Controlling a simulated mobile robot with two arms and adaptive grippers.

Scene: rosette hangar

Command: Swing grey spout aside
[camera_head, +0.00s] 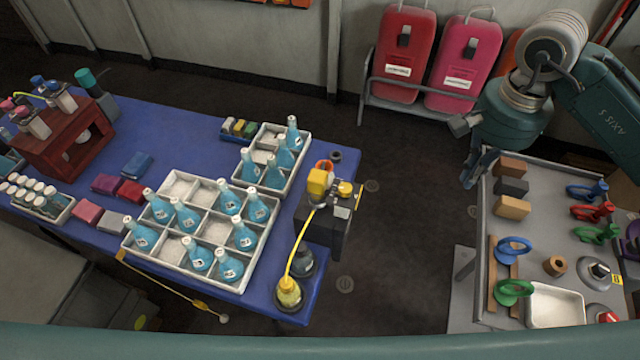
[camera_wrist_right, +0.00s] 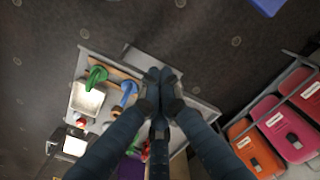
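A dark dispenser-like unit (camera_head: 322,232) stands at the right edge of the blue table in the head view. A yellow block (camera_head: 319,184) and small grey and yellow fittings (camera_head: 342,212) sit on top of it. A grey spout is too small to pick out surely among these fittings. A yellow tube (camera_head: 299,245) runs from the unit down to a yellow flask (camera_head: 289,293). My right gripper (camera_head: 470,168) hangs at the left edge of the grey bench, well right of the unit. In the right wrist view its fingertips (camera_wrist_right: 159,78) come together with nothing between them. My left gripper is out of view.
White crates (camera_head: 190,262) with blue flasks fill the middle of the blue table (camera_head: 190,122). The grey bench (camera_head: 465,290) at right holds blocks, coloured rings and a white tray (camera_head: 556,306). Red cases (camera_head: 403,60) stand at the back. Floor (camera_head: 410,200) between table and bench is clear.

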